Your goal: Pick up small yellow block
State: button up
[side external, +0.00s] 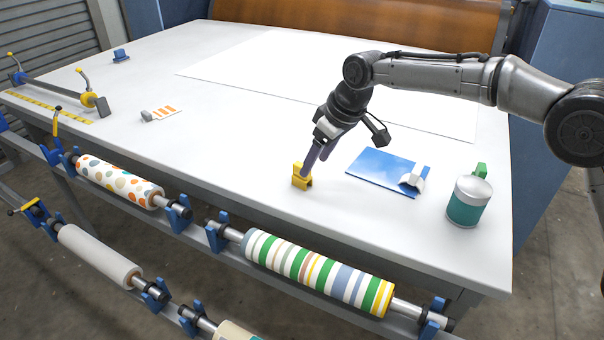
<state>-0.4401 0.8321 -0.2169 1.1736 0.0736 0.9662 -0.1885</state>
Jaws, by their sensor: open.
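The small yellow block (299,181) stands on the white table near its front edge, in the middle of the side external view. My gripper (308,168) points down and to the left, with its fingertips right at the top of the block. The fingers partly overlap the block, so I cannot tell whether they touch it or straddle it. The gripper is open. The block appears to rest on the table.
A blue sheet (382,170) with a silver clip lies right of the block. A teal and white can (468,202) stands further right, with a green block (481,169) behind it. A striped roller (315,272) runs below the table's front edge. The table's left middle is mostly clear.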

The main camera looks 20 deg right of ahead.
aim_at(308, 178)
jog(key=shift+x, duration=2.95)
jog(key=shift+a+r, duration=0.1)
jog(key=shift+c, duration=0.3)
grip_shut()
